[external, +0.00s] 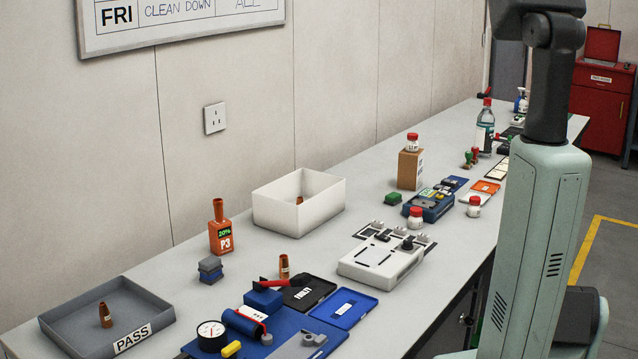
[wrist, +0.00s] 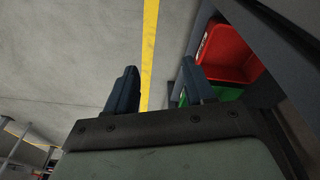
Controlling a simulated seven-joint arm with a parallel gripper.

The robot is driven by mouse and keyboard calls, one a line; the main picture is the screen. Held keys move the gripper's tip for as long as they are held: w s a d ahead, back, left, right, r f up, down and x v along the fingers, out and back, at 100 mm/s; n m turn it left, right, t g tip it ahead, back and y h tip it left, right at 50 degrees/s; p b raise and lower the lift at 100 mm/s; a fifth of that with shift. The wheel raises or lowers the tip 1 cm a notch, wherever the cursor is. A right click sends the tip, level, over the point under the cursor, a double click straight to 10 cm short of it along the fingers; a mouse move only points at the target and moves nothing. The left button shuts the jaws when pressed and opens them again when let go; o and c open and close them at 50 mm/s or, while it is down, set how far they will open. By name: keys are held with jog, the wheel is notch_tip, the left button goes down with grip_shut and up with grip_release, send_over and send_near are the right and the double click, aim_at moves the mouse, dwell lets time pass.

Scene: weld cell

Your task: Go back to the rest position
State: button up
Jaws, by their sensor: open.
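My gripper (wrist: 160,90) shows in the wrist view with its two dark fingers spread apart. Nothing is between them. Beyond them are the grey floor and a yellow floor line (wrist: 149,45). In the external view my arm stands upright at the right, in front of the workbench (external: 455,150). The gripper itself is out of that picture.
On the bench are a grey PASS tray (external: 70,318), a white bin (external: 262,212), an orange P3 bottle (external: 220,238), a white fixture (external: 380,262) and a blue mat (external: 285,325). The wrist view shows a red bin (wrist: 230,52) and a green bin (wrist: 228,94) at the right.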

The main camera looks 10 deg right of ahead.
jog(key=s+a+f+n+g, duration=0.2)
jog(key=s+a+f+g, duration=0.1)
jog(key=s+a, duration=0.8)
jog(key=s+a+f+n+g+y, duration=0.1)
jog(key=s+a+f+n+g, duration=0.2)
jog(key=s+a, duration=0.7)
jog(key=s+g, duration=0.2)
jog(key=s, duration=0.6)
jog(key=shift+a+f, duration=0.3)
jog(key=shift+a, duration=0.05)
jog(key=shift+s, duration=0.1)
